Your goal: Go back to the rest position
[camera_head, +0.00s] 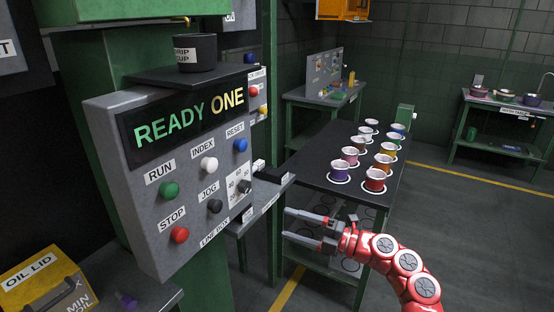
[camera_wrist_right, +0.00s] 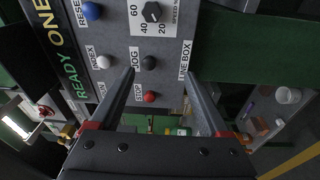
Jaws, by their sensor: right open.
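My right gripper (camera_head: 286,223) is open and empty, with its red arm coming in from the lower right in the head view. Its two grey fingers point left towards the grey line box (camera_head: 140,210), with a gap between them and the box. In the right wrist view the open fingers (camera_wrist_right: 160,72) stand apart, with the black JOG button (camera_wrist_right: 148,62) and red STOP button (camera_wrist_right: 149,97) showing between them. The box's display reads READY ONE. It also has a green RUN button (camera_head: 169,190), white INDEX button (camera_head: 208,164) and blue RESET button (camera_head: 240,145). My left gripper is out of view.
A dark table (camera_head: 310,170) with several colored cups in two rows stands behind my right gripper. A dark drip cup (camera_head: 195,52) sits on top of the box. Open floor (camera_head: 480,240) lies at right.

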